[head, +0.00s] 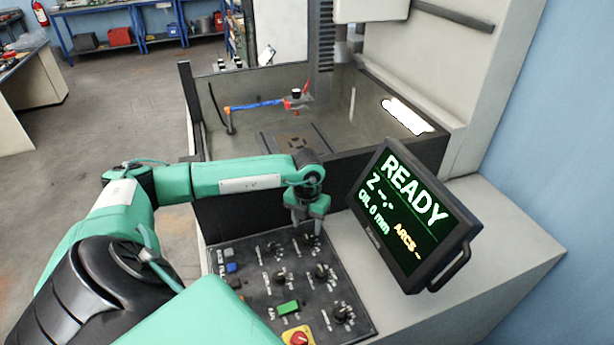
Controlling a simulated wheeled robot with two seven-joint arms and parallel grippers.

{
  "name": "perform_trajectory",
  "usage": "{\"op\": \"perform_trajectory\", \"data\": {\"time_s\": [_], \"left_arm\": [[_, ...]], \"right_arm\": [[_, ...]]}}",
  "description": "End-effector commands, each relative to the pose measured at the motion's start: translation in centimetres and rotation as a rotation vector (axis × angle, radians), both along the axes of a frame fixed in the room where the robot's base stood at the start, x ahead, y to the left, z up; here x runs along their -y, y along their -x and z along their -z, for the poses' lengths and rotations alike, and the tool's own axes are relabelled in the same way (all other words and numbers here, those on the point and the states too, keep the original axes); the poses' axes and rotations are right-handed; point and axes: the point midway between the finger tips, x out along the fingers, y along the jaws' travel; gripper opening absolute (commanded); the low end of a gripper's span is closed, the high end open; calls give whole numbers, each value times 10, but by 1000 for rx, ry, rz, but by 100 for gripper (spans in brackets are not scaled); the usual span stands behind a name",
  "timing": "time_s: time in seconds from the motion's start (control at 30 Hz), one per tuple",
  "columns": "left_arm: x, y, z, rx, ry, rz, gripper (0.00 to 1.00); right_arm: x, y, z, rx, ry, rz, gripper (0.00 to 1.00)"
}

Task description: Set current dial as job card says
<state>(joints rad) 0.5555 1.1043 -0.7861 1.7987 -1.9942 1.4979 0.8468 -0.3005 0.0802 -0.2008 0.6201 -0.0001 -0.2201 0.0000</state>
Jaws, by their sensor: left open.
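The dark control panel (255,262) lies on the machine's front ledge. It carries several black dials, including an upper-left one (272,248), a middle-right one (322,270) and a lower-right one (342,314). The dial labels are too small to read, so I cannot tell which sets the current. My left gripper (307,224) is open and points down over the panel's upper-right corner, close to a dial (307,240) there. I cannot tell whether it touches it. A white sheet (282,30) stands behind the tank; whether it is the job card is unclear. My right gripper is not in view.
A tilted monitor (412,215) reading READY stands right of the panel. The panel also has a green button (288,307), blue button (231,267) and red emergency knob (299,338). The tank (350,120) with a blue-and-orange hose (255,105) lies behind.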

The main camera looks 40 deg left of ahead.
Motion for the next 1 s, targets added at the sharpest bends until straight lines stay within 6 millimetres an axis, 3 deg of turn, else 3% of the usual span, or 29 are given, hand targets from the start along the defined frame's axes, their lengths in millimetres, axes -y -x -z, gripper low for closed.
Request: {"op": "perform_trajectory", "data": {"time_s": [0.03,0.3,0.7,0.93,1.0], "left_arm": [[0,1,7,-4,0,-1,48],[0,0,48,-2,1,0,48],[0,0,58,0,1,1,48],[0,0,57,0,1,1,5],[0,0,57,0,1,1,4]], "right_arm": [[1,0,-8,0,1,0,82],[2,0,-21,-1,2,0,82],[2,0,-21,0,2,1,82],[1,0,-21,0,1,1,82],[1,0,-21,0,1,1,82]]}}
